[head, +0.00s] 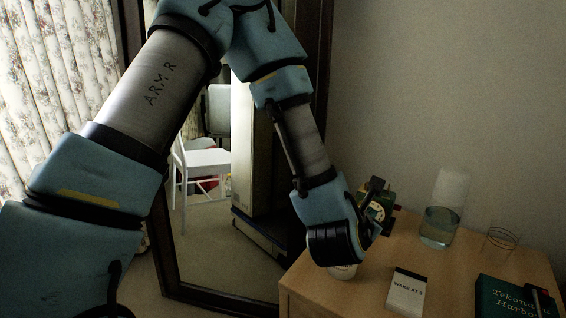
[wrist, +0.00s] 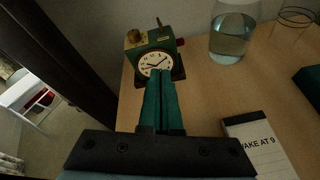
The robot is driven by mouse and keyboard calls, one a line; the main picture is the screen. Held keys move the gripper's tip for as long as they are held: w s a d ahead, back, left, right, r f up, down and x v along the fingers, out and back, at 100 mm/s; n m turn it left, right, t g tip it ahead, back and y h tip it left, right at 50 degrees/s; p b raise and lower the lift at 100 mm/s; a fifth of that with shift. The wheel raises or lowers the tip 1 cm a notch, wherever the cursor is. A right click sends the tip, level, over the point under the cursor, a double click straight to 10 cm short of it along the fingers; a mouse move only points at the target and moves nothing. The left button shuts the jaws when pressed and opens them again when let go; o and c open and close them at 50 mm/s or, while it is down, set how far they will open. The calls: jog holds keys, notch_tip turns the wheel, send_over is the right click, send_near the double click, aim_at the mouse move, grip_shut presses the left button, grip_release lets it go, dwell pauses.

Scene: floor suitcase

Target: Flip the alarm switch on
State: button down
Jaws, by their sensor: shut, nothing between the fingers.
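A green alarm clock (wrist: 155,42) with a cream dial (wrist: 156,62) stands on the wooden table, its face toward my wrist camera. A brass-coloured knob and a dark upright piece show on its top, and a red part (wrist: 181,42) at its right side. I cannot tell which part is the alarm switch. My gripper (wrist: 160,78) is shut and empty, its green fingers together just in front of the dial's lower part; whether they touch is unclear. In the head view the clock (head: 388,199) is partly hidden behind my gripper's wrist.
The wooden table (head: 448,272) also holds a glass water vessel (head: 440,228), a wire-like holder or glass (head: 500,242), a "WAKE AT 9" notepad (head: 407,291) and a dark green book (head: 505,297). A dark-framed mirror (head: 160,262) stands left of the table.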

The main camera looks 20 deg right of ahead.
jog(key=w+a+r+m+y+p, duration=0.2)
jog(key=w+a+r+m+p, duration=0.1)
jog(key=w+a+m+p, duration=0.1)
jog(key=w+a+r+m+g+y+p, duration=0.1)
jog(key=w+a+r+m+y+p, duration=0.1)
jog(key=w+a+r+m+p, duration=0.2)
jog(key=shift+w+a+m+y, duration=0.4)
jog(key=shift+w+a+m, duration=1.3)
jog(key=shift+w+a, duration=1.35)
jog(key=shift+s+a, duration=0.3)
